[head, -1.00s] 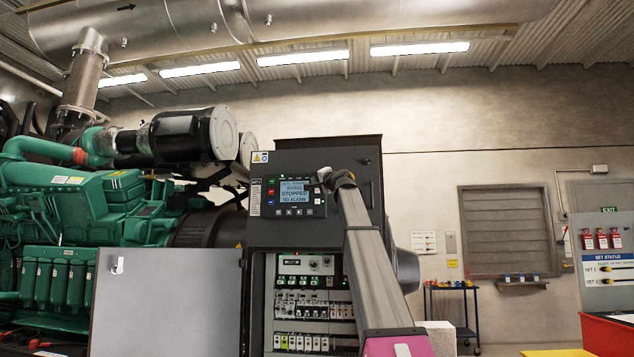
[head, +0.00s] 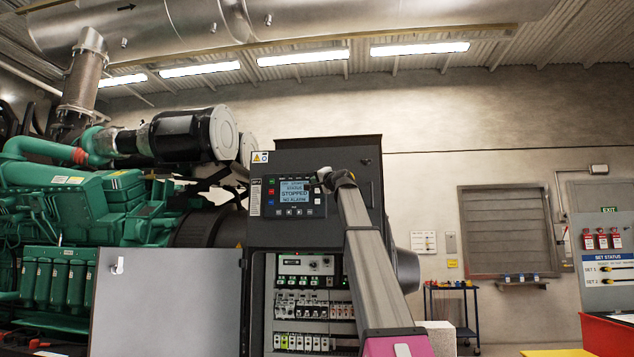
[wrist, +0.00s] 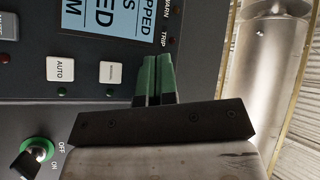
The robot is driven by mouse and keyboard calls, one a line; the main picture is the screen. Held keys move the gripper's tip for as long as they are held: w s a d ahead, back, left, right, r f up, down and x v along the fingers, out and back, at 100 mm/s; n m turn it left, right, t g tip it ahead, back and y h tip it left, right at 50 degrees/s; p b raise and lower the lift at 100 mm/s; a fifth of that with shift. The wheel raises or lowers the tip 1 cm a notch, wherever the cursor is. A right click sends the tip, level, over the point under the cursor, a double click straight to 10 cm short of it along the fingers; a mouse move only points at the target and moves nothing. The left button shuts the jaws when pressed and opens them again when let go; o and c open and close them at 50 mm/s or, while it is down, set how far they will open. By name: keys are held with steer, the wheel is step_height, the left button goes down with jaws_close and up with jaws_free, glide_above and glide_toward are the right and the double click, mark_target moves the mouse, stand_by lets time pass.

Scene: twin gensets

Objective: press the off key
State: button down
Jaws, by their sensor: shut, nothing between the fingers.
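The controller panel (head: 288,194) is on the front of a dark cabinet; its display (head: 295,193) reads STOPPED, NO ALARM. Small green, red (head: 271,191) and blue keys line its left side; their labels are too small to read, so I cannot tell which is the off key. In the wrist view the panel is turned sideways, with white AUTO (wrist: 61,69) and MANUAL (wrist: 112,72) keys. My gripper (wrist: 155,75) has its green fingers together and empty, beside the WARN and TRIP lamps. In the head view my gripper (head: 322,179) is at the panel's upper right.
A rotary switch (wrist: 38,150) marked OFF and ON has a green ring in the wrist view. The open cabinet door (head: 165,300) stands left of the breaker rows (head: 312,310). A green genset (head: 80,205) is at left. A blue trolley (head: 452,310) stands at the back right.

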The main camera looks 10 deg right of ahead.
steer(key=shift+s+a, duration=0.2)
steer(key=shift+s, duration=0.3)
steer(key=shift+s, duration=0.1)
steer(key=s, duration=0.1)
steer(key=s+a, duration=0.1)
steer(key=s, duration=0.3)
steer(key=shift+s+a, duration=0.25)
steer(key=shift+a, duration=0.15)
steer(key=shift+f, duration=0.1)
stand_by(0.6)
